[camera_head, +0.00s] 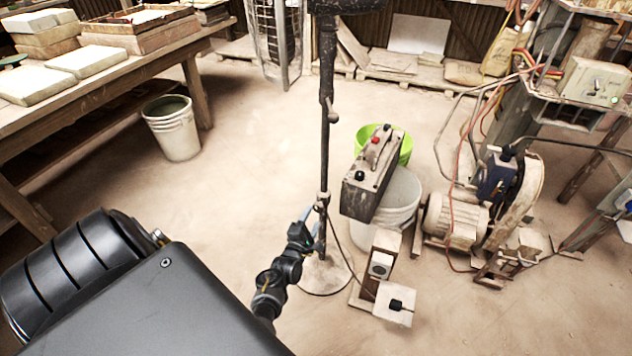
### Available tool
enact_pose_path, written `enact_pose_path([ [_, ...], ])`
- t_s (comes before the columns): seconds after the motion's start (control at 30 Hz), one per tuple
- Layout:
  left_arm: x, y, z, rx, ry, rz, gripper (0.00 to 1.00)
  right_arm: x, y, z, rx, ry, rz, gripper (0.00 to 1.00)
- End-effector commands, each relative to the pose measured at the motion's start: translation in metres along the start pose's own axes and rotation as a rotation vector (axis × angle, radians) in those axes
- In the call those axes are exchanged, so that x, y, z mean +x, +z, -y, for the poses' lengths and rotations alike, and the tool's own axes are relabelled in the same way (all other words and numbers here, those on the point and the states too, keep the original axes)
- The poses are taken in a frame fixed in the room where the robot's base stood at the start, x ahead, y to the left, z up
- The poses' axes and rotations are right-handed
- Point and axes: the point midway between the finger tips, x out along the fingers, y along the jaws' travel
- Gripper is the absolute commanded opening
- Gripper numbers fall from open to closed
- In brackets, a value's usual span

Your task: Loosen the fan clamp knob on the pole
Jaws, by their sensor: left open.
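The dark upright pole (325,150) stands on a round base (325,278) in the middle of the head view. A small knob (333,116) sticks out from the pole's right side, where the thicker upper section ends. A second collar (322,202) sits lower on the pole. The fan clamp's top part (345,5) is cut off by the upper edge. My left gripper (313,224) is open beside the lower pole, well below the upper knob in the picture. Whether it touches the pole cannot be told. My right gripper is not in view.
A motor (455,218) stands farther right. A workbench (120,85) and another bucket (172,128) are left. Floor left of the pole is clear.

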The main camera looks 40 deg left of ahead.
Motion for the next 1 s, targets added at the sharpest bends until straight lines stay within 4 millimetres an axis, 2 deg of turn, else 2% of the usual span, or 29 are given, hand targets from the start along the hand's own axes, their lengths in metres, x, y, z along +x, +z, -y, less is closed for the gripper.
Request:
enact_pose_path([
  [0.1, -0.024, 0.000, -0.001, 0.000, -0.001, -0.002, 0.60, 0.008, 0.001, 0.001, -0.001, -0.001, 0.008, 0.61],
  [0.3, -0.047, 0.000, 0.000, 0.000, -0.001, -0.001, 0.60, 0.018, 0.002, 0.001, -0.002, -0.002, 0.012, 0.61],
  [1.0, -0.052, 0.000, 0.000, 0.009, 0.000, 0.000, 0.60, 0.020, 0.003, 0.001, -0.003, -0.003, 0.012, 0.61],
])
